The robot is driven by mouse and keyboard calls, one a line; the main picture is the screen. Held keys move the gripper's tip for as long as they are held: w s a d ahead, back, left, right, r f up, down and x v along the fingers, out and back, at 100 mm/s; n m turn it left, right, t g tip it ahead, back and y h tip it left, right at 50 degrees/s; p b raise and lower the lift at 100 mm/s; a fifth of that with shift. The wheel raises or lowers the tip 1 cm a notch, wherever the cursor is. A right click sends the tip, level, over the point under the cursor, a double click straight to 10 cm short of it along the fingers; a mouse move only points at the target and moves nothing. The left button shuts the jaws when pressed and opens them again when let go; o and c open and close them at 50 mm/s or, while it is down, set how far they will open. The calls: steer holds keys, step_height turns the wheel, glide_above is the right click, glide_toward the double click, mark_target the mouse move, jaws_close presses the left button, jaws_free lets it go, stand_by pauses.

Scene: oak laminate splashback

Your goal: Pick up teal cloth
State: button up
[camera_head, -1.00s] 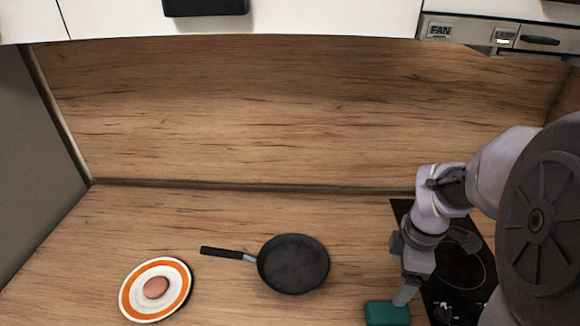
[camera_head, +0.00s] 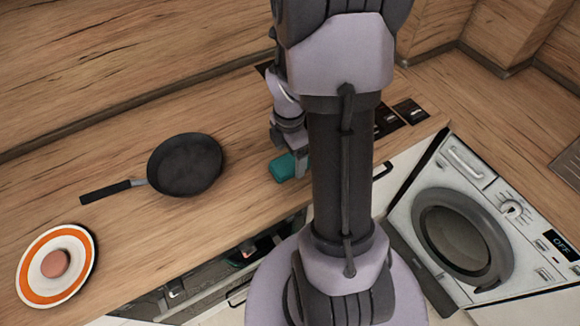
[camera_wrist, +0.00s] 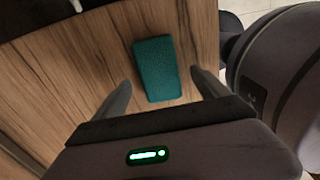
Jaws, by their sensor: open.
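The teal cloth (camera_wrist: 156,69) is a small folded block lying on the wooden counter. In the wrist view it lies between and just beyond the two fingertips of my gripper (camera_wrist: 162,88), with bare wood showing on both sides. My gripper is open and holds nothing. In the head view the cloth (camera_head: 284,167) sits near the counter's front edge, just below my gripper (camera_head: 288,148). My arm hides part of the gripper and the cloth's right end there.
A black frying pan (camera_head: 186,165) lies left of the cloth, its handle pointing left. A white plate with an orange ring (camera_head: 36,285) holds an egg (camera_head: 55,263) farther left. A dark cooktop (camera_head: 388,118) is partly behind my arm. A washing machine (camera_head: 470,215) stands at right.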

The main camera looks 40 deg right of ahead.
mark_target(290, 161)
steer(key=f+b, duration=0.1)
steer(key=f, duration=0.2)
steer(key=shift+d+f, duration=0.15)
steer(key=shift+d, duration=0.05)
steer(key=shift+c, duration=0.3)
steer(key=c, duration=1.4)
steer(key=shift+r, duration=0.25)
steer(key=shift+r+p, duration=0.3)
steer(key=shift+p, duration=0.1)
steer(key=r+p, duration=0.1)
steer(key=r, duration=0.2)
steer(key=shift+s+r+p, duration=0.1)
steer(key=shift+s+p, duration=0.25)
steer(key=s+r+b, duration=0.1)
steer(key=s+b, duration=0.3)
steer(key=s, duration=1.1)
steer(key=shift+s+d+b, duration=0.15)
steer(key=shift+b, duration=0.15)
